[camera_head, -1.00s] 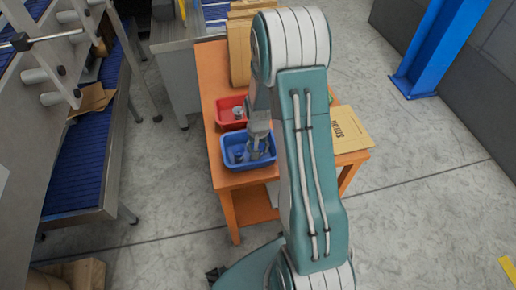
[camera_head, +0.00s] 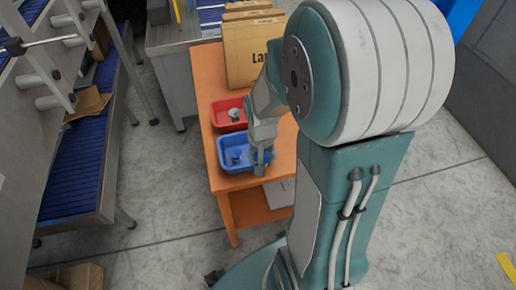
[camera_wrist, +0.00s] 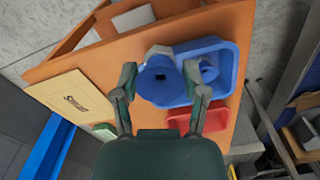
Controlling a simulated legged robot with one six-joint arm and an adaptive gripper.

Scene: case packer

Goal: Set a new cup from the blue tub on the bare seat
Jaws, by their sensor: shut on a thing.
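The blue tub (camera_head: 223,158) stands on the orange table, and it also shows in the wrist view (camera_wrist: 232,52). My gripper (camera_wrist: 161,72) is shut on a blue cup (camera_wrist: 158,88), held between its two fingers. In the head view my gripper (camera_head: 261,150) is at the right front side of the tub, with the grey end of the held cup (camera_head: 259,170) below it. Another cup (camera_wrist: 208,70) remains inside the blue tub and shows in the head view too (camera_head: 236,156). I cannot make out the bare seat in either view.
A red tub (camera_head: 219,112) with a small cup in it sits behind the blue tub. Cartons (camera_head: 245,52) stand at the table's back. A blue conveyor (camera_head: 75,170) is at left.

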